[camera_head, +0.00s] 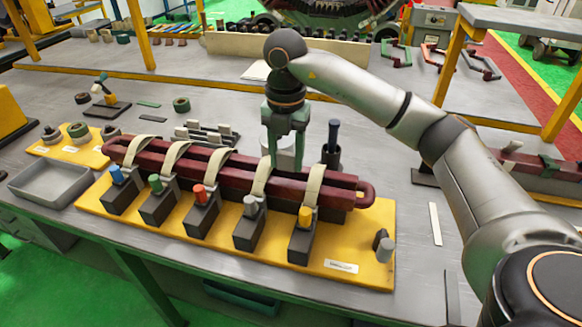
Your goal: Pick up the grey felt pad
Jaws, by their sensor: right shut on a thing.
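My right gripper (285,162), with green fingers, points down just behind the dark red coil bars (225,167), near the fourth pale strap (262,178). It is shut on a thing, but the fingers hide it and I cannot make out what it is. I cannot clearly identify the grey felt pad in this view. My left gripper is not in view.
The coil bars rest on a yellow base (370,250) with several dark clamps with coloured knobs. A dark cup (331,155) with a blue-handled tool stands close to the gripper's right. A grey tray (50,183) is at the left.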

